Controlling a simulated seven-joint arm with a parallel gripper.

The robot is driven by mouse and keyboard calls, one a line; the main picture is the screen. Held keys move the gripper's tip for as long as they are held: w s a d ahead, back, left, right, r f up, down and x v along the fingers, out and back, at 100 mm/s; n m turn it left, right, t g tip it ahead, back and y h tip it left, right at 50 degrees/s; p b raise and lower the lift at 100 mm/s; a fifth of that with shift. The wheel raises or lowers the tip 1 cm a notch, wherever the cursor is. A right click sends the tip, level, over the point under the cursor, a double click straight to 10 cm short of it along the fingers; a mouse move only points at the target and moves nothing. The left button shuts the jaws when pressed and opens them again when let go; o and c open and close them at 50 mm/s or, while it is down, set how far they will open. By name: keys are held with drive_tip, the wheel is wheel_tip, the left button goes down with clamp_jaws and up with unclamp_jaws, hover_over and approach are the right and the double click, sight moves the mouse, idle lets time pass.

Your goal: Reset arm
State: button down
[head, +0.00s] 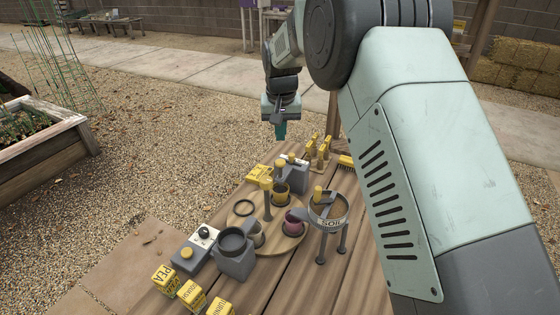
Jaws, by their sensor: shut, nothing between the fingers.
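My gripper (280,130) is at the upper middle of the head view. It points down and hangs in the air over or just beyond the far left edge of the wooden table (275,290). Its teal fingertips are shut with nothing between them. It is apart from the things on the table. My arm reaches in from the right and covers much of that side of the view.
A round wooden board (245,206) on the table holds cups and a yellow-topped post. A SOIL hopper (328,212) on legs, a grey machine (235,254) and several yellow seed boxes (165,280) stand around it. A raised bed (45,153) is at left; gravel lies between.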

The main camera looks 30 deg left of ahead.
idle(0.3)
drive_tip(key=s+d+r+m+t, duration=0.1)
drive_tip(key=s+d+r, duration=0.2)
drive_tip(key=d+r, duration=0.8)
drive_tip(key=s+d+r+m+t, duration=0.1)
drive_tip(key=s+d+r, duration=0.3)
drive_tip(key=d+r, duration=0.6)
drive_tip(key=s+d+r+m, duration=0.2)
drive_tip(key=s+d, duration=1)
drive_tip(key=d, duration=0.2)
drive_tip(key=s+d+f, duration=0.2)
drive_tip(key=s, duration=0.3)
drive_tip(key=s+d+f+m+t+h, duration=0.1)
drive_tip(key=s+d, duration=0.2)
drive_tip(key=s, duration=0.3)
drive_tip(key=shift+d+f+m+t, duration=0.25)
drive_tip(key=shift+f+m+t, duration=0.05)
drive_tip(key=shift+f, duration=0.1)
